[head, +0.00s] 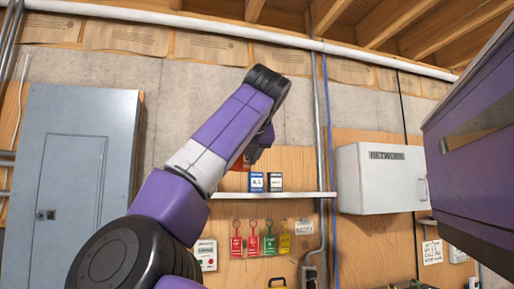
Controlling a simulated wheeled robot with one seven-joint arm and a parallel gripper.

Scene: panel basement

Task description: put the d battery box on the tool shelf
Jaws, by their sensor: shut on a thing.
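The tool shelf (300,194) is a thin white board on the plywood wall. My gripper (252,158) is just above it and is mostly hidden behind my purple arm. It is shut on a red box (240,164), which I take to be the d battery box. Only part of the red box shows, at the left of the gripper, and its label cannot be read. The box appears just above shelf height, left of the boxes there. I cannot tell whether it touches the shelf.
A blue box (256,182) and a dark box (275,182) stand on the shelf. Coloured tags (253,240) hang below. A grey conduit (318,130) passes the shelf's right end, beside a white NETWORK cabinet (378,178). A grey electrical panel (75,190) stands left. The shelf's right part is bare.

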